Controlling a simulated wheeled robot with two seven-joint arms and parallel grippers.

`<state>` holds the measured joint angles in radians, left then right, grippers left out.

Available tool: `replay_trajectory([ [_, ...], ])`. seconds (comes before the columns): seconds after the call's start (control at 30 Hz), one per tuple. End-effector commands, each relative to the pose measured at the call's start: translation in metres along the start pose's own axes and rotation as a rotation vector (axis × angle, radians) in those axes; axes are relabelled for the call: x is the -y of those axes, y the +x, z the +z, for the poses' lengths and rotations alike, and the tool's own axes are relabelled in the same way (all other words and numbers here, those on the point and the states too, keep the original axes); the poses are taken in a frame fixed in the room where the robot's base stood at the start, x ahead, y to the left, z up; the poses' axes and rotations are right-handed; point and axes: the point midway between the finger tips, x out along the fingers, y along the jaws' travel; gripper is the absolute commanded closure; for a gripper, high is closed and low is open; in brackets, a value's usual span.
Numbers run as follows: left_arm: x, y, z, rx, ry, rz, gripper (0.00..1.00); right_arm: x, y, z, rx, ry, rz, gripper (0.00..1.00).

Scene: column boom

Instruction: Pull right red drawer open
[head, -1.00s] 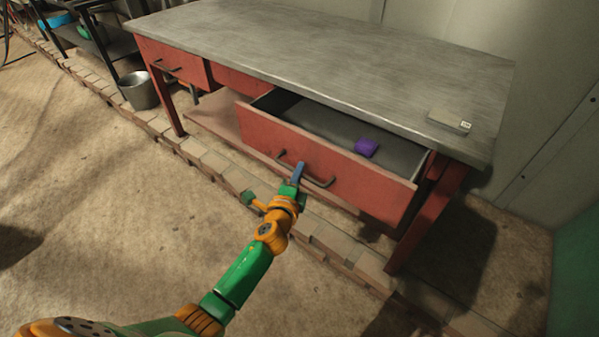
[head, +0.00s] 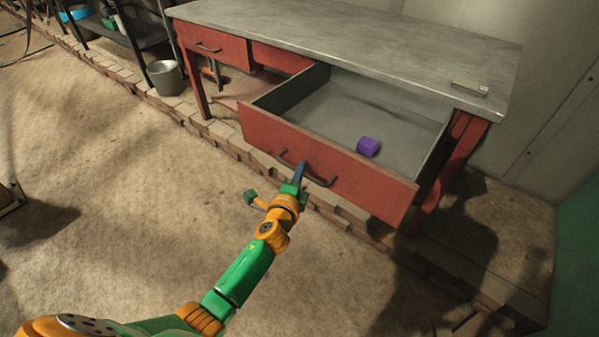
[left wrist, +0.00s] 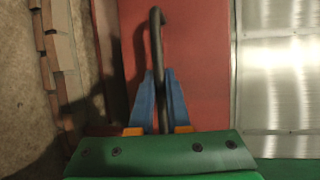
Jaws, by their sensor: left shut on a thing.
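The right red drawer (head: 345,181) stands far out from the table in the head view, with its grey inside showing. Its dark curved handle (head: 318,181) is on the front face. My left gripper (head: 300,171) is at the handle, and its blue fingers are shut on it. In the left wrist view the blue fingers (left wrist: 163,95) sit on both sides of the dark handle bar (left wrist: 156,50), against the red drawer front (left wrist: 200,70). My right gripper is not in view.
The grey-topped table (head: 350,50) has a closed left red drawer (head: 213,46). A small grey box (head: 470,88) lies on the top. A metal bucket (head: 165,77) stands at the left. A low brick edging (head: 225,135) runs below the drawer. The floor in front is open.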

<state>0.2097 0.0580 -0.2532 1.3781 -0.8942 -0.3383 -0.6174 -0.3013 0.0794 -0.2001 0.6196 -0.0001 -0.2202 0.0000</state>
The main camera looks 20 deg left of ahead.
Motion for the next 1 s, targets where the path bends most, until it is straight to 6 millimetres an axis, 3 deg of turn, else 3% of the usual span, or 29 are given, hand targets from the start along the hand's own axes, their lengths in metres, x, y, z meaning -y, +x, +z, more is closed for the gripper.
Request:
replay_trajectory([
  [0.27,0.001,0.0,0.001,0.001,0.001,-0.002,1.0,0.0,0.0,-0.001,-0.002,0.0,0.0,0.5],
  [0.3,0.001,0.0,0.001,0.001,0.001,-0.002,0.83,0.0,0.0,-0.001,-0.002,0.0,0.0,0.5],
  [0.4,0.001,0.0,0.001,0.001,0.001,-0.002,0.56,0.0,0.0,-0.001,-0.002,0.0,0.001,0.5],
  [0.73,0.001,-0.004,0.0,0.0,0.001,-0.001,0.55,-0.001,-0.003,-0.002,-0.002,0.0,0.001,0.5],
  [1.0,0.001,-0.059,0.0,-0.001,0.001,0.0,0.55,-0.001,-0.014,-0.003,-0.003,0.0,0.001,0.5],
])
